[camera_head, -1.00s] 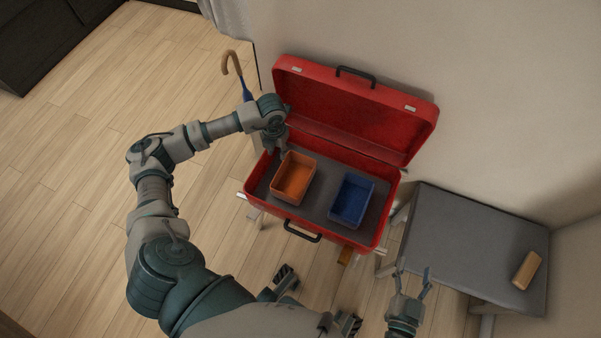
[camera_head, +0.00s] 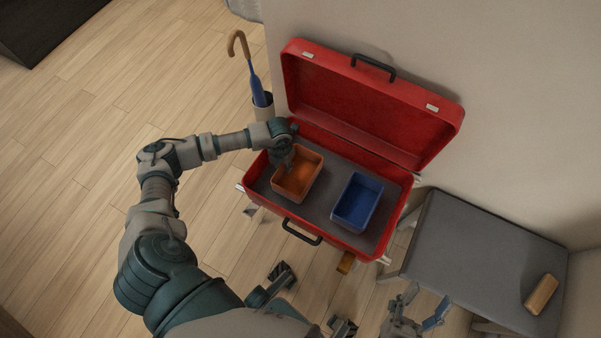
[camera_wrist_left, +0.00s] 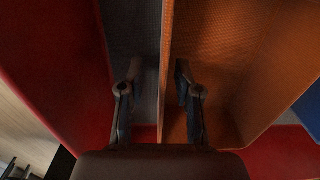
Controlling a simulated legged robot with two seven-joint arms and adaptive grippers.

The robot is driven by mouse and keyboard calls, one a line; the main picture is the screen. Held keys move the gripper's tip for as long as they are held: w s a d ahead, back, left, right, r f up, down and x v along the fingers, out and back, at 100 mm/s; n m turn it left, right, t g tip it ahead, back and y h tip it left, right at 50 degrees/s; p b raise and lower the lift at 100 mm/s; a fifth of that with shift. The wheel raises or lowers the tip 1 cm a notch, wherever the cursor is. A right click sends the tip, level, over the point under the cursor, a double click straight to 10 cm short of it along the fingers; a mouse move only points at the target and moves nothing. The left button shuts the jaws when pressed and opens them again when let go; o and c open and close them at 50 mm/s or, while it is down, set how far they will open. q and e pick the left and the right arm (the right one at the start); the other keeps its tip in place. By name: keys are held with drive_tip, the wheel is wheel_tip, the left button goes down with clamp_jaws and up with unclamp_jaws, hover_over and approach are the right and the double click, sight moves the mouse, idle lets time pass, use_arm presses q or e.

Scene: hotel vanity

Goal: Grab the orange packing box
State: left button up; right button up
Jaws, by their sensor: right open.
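The orange packing box (camera_head: 298,182) sits upright in the left half of the open red suitcase (camera_head: 335,230). My left gripper (camera_head: 286,163) is at the box's upper left side. In the left wrist view my left gripper (camera_wrist_left: 158,95) is open, with one finger on each side of a wall of the orange box (camera_wrist_left: 235,70). One finger is inside the box and the other is over the grey lining. Contact with the wall cannot be told. My right gripper (camera_head: 424,306) is open and empty near the bottom edge, apart from the suitcase.
A blue box (camera_head: 357,202) sits right of the orange box in the suitcase. The raised lid (camera_head: 370,105) stands behind. A grey bench (camera_head: 480,258) with a tan block (camera_head: 541,294) is at the right. An umbrella (camera_head: 254,80) stands in a holder at the left.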

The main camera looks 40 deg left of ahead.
use_arm(q)
drive_tip(key=shift+a+f, duration=0.1)
drive_tip(key=shift+f, duration=0.4)
drive_tip(key=shift+r, duration=0.15)
drive_tip(key=shift+d, duration=0.3)
clamp_jaws()
drive_tip(key=shift+a, duration=0.15)
